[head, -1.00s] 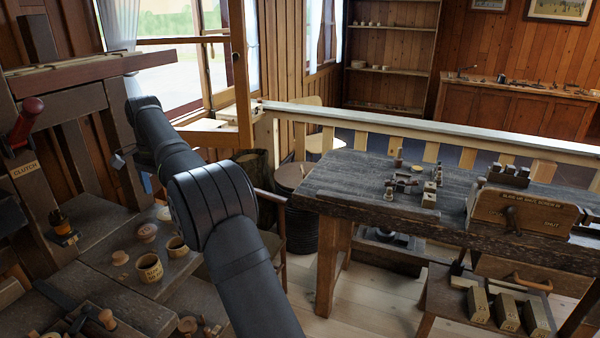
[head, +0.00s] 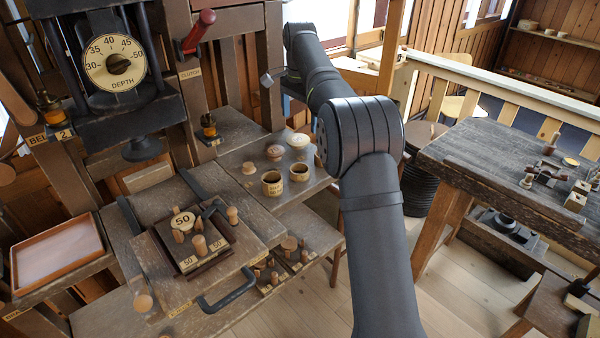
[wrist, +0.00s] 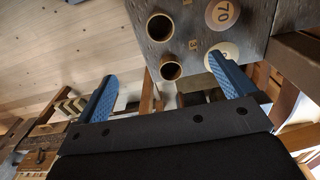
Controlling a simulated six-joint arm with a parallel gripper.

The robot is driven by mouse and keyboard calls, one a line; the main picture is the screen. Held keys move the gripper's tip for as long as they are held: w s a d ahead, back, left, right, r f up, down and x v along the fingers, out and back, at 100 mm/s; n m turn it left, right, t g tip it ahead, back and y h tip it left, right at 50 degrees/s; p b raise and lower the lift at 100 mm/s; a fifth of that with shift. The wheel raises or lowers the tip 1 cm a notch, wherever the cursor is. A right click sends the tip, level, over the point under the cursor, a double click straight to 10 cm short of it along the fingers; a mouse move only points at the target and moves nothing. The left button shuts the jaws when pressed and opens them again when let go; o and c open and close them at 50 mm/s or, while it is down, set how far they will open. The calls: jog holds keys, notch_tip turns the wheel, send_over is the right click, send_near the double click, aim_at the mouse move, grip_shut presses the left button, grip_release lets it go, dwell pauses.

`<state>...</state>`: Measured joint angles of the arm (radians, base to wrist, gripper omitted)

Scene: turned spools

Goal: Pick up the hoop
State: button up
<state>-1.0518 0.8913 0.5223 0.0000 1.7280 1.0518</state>
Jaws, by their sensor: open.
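I cannot make out a hoop for certain. The nearest ring-like things are two round hollow cups with light rims. In the wrist view, two round open rims (wrist: 160,14) (wrist: 171,57) show on a grey board, at and beyond my fingertips. My gripper (wrist: 162,68) has its two blue fingers wide apart with nothing held between them. The head view does not show the fingers clearly.
In the head view, turned knobs (head: 275,152) stand behind the cups. A press with a depth dial (head: 114,63) rises at left; a workbench (head: 480,150) is at right.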

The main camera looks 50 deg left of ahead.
jog(key=c, duration=1.6)
jog(key=shift+o, duration=0.2)
jog(key=s+f+n, duration=0.1)
jog(key=f+n, duration=0.4)
jog(key=f, duration=0.1)
jog(key=s+f+n, duration=0.1)
jog(key=f+n, duration=0.4)
jog(key=f, duration=0.1)
jog(key=f+n, duration=0.5)
jog(key=f, duration=0.1)
jog(key=shift+s+a+f+n, duration=0.1)
jog(key=shift+s+a+n, duration=0.2)
jog(key=shift+s, duration=0.1)
